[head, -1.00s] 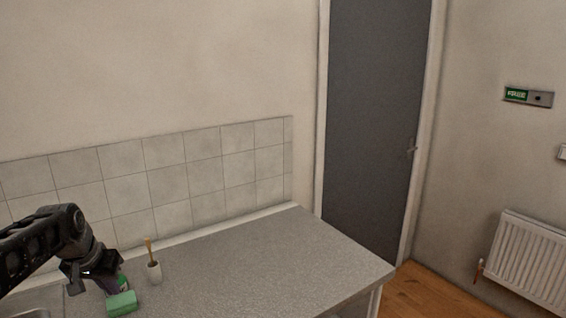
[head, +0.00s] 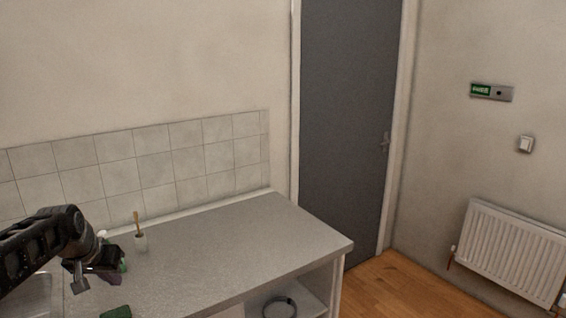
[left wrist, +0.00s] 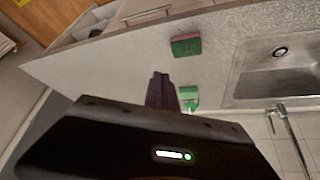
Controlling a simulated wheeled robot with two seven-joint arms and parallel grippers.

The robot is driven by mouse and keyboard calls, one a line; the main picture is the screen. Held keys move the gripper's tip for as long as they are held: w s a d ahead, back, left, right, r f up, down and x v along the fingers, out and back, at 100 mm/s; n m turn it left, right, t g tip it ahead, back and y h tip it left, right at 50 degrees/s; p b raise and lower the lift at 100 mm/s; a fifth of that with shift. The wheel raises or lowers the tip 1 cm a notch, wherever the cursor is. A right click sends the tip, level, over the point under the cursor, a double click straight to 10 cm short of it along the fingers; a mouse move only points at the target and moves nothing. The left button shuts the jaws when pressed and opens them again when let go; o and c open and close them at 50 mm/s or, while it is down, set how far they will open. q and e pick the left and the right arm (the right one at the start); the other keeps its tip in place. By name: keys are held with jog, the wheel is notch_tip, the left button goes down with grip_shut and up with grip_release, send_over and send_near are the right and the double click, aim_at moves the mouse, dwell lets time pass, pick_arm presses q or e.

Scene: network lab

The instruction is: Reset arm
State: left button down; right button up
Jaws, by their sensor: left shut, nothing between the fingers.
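My left arm comes in from the left in the head view, and its gripper (head: 78,286) hangs over the left part of the counter. In the left wrist view the left gripper (left wrist: 160,76) shows as two dark fingers pressed together, with nothing between them. My right gripper is not in view.
A dark door (head: 345,120) and a radiator (head: 510,250) stand right. The counter's right part is clear.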

pick_arm(q)
jog(key=w+d+f+t+h, duration=0.1)
jog(key=w+d+f, duration=0.1)
jog(key=d+f, duration=0.4)
jog(key=w+d+f+h, duration=0.15)
jog(key=d+f, duration=0.25)
jog(key=f, duration=0.5)
jog(key=s+d+f+b, duration=0.1)
jog(key=s+d+f, duration=0.2)
jog(key=d+f, duration=0.3)
jog(key=s+d+f, duration=0.4)
jog(key=f, duration=0.5)
jog(key=s+d+f+g, duration=0.2)
jog(key=s+d+f, duration=0.3)
jog(key=s, duration=0.4)
jog(key=s+d+f+g+h+b, duration=0.1)
jog(key=s+d+f+g, duration=0.1)
jog(key=s+d+f, duration=0.3)
jog(key=s+d+f+g+h+b, duration=0.1)
jog(key=s+d+f, duration=0.4)
jog(key=s, duration=0.8)
jog(key=shift+s+d+f+g, duration=0.2)
jog(key=shift+f+g, duration=0.1)
jog(key=shift+g, duration=0.4)
